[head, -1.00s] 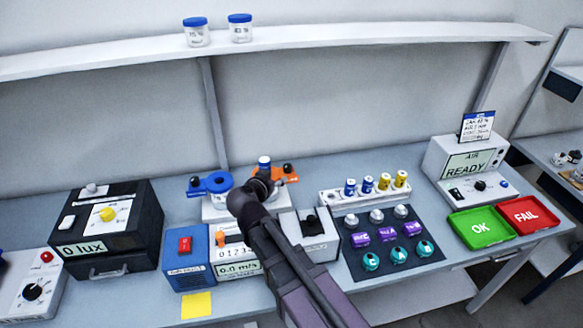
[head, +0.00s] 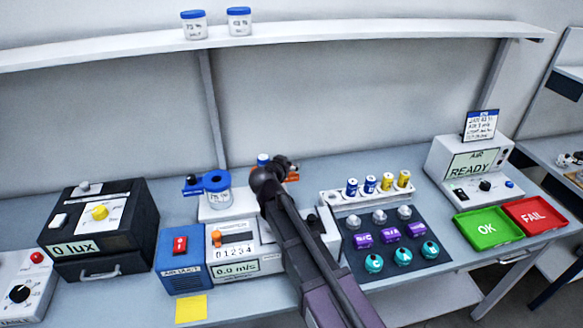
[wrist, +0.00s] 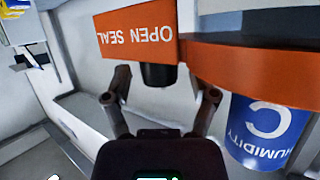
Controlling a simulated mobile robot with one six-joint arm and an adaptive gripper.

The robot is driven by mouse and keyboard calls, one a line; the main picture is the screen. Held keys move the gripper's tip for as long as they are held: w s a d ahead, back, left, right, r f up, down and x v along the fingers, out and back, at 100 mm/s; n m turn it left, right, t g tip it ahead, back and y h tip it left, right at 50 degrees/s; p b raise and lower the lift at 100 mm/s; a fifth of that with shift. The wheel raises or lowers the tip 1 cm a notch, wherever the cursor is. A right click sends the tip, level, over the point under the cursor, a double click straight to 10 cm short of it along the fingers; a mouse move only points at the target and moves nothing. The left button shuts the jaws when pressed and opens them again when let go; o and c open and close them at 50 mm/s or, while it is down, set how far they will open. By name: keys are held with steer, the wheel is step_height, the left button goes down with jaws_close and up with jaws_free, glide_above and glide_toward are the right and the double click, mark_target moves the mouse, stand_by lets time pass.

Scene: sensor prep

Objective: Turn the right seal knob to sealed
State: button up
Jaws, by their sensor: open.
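The right seal knob (wrist: 158,76) is a short black knob on the orange holder (wrist: 250,65), whose plate reads OPEN SEAL, upside down in the wrist view. My gripper (wrist: 163,88) is open, with one finger on each side of the knob in that view. I cannot tell whether the fingers touch it, nor which way the knob is set. A humidity jar (wrist: 266,132) with a blue label C sits at the orange holder. In the head view my gripper (head: 287,165) covers most of the orange holder (head: 293,177), and the knob is hidden.
A blue holder (head: 217,181) with a jar and a dark knob stands just left of my arm. Battery-like cells in a white rack (head: 345,199) stand to the right.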

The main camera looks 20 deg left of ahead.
steer(key=shift+w, duration=0.1)
jaws_close()
steer(key=shift+d+f, duration=0.1)
steer(key=shift+f, duration=0.05)
stand_by(0.3)
